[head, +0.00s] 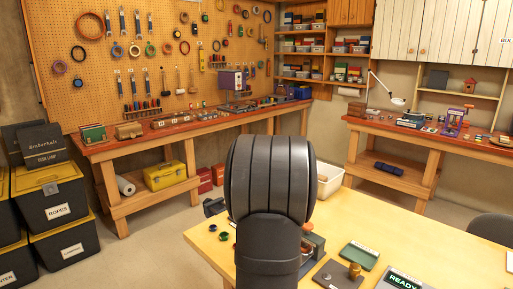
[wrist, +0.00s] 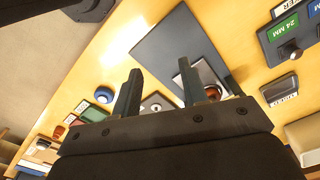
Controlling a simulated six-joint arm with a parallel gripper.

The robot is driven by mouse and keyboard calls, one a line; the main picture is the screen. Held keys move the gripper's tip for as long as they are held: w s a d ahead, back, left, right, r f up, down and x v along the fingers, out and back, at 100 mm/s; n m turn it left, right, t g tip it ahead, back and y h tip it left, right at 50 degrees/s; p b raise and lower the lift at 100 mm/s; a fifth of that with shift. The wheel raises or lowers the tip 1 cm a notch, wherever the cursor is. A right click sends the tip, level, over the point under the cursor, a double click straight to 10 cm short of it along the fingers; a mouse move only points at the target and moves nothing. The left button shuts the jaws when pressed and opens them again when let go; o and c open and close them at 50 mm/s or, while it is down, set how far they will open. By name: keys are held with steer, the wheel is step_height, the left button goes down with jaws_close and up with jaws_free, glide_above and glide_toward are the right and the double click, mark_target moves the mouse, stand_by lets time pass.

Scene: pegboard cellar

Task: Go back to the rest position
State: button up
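My gripper (wrist: 160,82) shows in the wrist view with its two dark fingers standing apart, and nothing is held between them. It is above the yellow table (wrist: 120,62), with a dark grey flat panel (wrist: 165,45) beyond the fingertips. The height above the table is hard to tell. In the head view my dark arm stands upright in the middle and hides the gripper.
In the head view the yellow table (head: 420,235) bears a green box (head: 359,256), a brass-coloured knob (head: 354,270) on a dark plate and a READY display (head: 403,281). A white bin (head: 329,182) stands behind. Workbenches line the walls; the table's right middle is clear.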

step_height(320, 180, up, 8)
steer(key=w+d+m, duration=0.1)
steer(key=m, duration=0.3)
steer(key=shift+w+d+m, duration=0.25)
steer(key=shift+w+m, duration=0.05)
steer(key=shift+m, duration=0.1)
steer(key=shift+f, duration=0.1)
